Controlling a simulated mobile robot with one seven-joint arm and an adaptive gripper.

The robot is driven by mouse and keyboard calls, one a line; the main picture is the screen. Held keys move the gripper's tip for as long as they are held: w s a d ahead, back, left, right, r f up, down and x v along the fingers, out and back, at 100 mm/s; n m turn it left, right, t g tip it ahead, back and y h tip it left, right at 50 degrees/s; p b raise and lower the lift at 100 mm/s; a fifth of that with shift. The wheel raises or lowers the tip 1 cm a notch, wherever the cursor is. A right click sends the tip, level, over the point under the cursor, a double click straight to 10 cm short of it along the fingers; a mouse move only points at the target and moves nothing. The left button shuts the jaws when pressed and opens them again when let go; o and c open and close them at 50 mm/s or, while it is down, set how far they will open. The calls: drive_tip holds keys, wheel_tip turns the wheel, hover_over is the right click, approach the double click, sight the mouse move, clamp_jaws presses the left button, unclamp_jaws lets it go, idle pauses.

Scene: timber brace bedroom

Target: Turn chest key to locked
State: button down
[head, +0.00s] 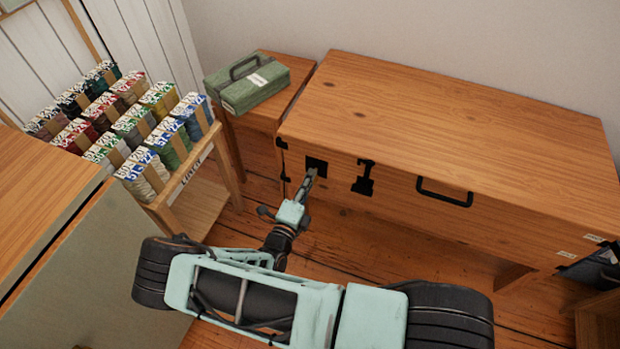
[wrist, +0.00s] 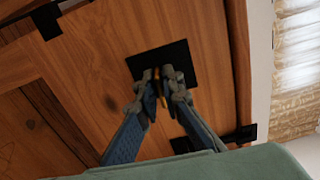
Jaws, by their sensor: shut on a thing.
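The wooden chest (head: 450,120) stands against the wall, with its lid down. A black lock plate (head: 316,166) is on its front at the left; it also shows in the wrist view (wrist: 180,57). My gripper (head: 308,180) is at this plate. In the wrist view my gripper (wrist: 163,83) is shut on the brass-coloured key (wrist: 156,76), a thin strip between the fingertips in front of the plate. The fingers hide most of the key, so I cannot tell how far it is turned.
A black hasp (head: 364,177) and a black handle (head: 444,191) sit on the chest front, right of the lock plate. A green toolbox (head: 256,86) rests on a small wooden table left of the chest. A rack of thread spools (head: 163,205) stands farther left.

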drive_tip(key=shift+n, duration=0.3)
drive_tip(key=c, duration=2.2)
unclamp_jaws()
drive_tip(key=shift+o, duration=0.2)
drive_tip(key=shift+s, duration=0.15)
drive_tip(key=v, duration=1.1)
drive_tip(key=shift+s+a, duration=0.15)
drive_tip(key=shift+s, duration=0.25)
